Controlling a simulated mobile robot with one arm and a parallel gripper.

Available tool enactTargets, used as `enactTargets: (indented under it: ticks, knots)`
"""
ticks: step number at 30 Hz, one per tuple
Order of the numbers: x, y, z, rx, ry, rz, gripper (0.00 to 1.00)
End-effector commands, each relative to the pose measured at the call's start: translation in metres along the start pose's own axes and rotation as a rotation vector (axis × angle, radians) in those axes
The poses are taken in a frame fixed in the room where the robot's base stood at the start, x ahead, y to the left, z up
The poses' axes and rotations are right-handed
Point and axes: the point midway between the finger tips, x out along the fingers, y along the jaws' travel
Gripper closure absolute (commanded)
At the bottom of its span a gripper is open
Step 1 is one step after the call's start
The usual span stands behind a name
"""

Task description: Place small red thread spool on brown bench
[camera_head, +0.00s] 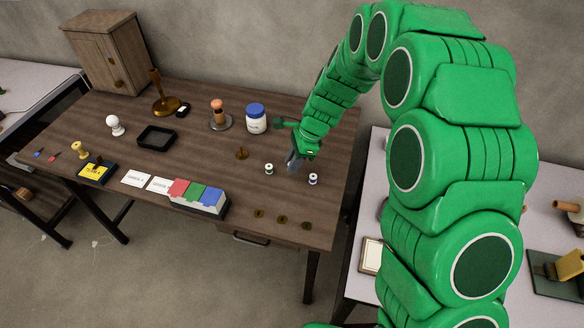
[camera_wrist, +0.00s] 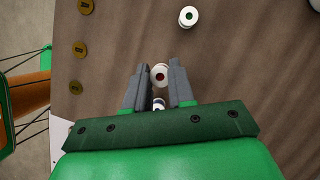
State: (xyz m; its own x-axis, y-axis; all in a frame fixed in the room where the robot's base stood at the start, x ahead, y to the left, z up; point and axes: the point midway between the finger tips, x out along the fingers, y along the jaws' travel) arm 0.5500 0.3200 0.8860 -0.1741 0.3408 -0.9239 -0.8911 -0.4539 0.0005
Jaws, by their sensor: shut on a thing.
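The small red thread spool (camera_wrist: 160,75), white-rimmed with a red centre, sits between the fingers of my gripper (camera_wrist: 158,67) in the wrist view. My gripper is shut on it. In the head view my gripper (camera_head: 294,161) is low over the right part of the brown bench (camera_head: 205,158), and its fingers hide the red spool. I cannot tell whether the spool touches the bench top.
A green spool (camera_head: 269,169) stands left of my gripper and a blue spool (camera_head: 313,179) right of it. Several brass discs (camera_head: 281,219) lie near the front edge. A white jar (camera_head: 256,119) stands behind. Bench space left of a small brass piece (camera_head: 242,153) is clear.

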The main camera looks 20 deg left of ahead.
Motion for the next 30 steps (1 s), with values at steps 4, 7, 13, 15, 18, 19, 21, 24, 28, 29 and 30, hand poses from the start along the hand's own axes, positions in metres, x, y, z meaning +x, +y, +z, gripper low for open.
enactTargets:
  ticks: [4,7,13,15,18,19,21,24,28,29,30]
  knots:
    - [0.008,-0.006,-0.003,0.000,0.000,0.002,1.00]
    - [0.009,-0.008,-0.003,-0.001,0.000,0.001,1.00]
    - [0.016,-0.014,-0.005,-0.001,0.001,0.000,1.00]
    - [0.026,-0.013,-0.009,-0.001,-0.001,0.003,1.00]
    - [0.039,-0.012,-0.014,0.002,-0.002,0.005,1.00]
    - [0.041,-0.012,-0.015,0.002,-0.002,0.004,1.00]
    - [0.044,-0.013,-0.017,0.001,-0.001,0.003,1.00]
    - [0.043,-0.013,-0.017,0.000,0.000,0.001,1.00]
    - [0.043,-0.013,-0.017,0.000,0.000,0.000,1.00]
    - [0.043,-0.013,-0.017,0.000,0.000,0.001,1.00]
    - [0.044,-0.013,-0.018,0.000,0.000,0.001,1.00]
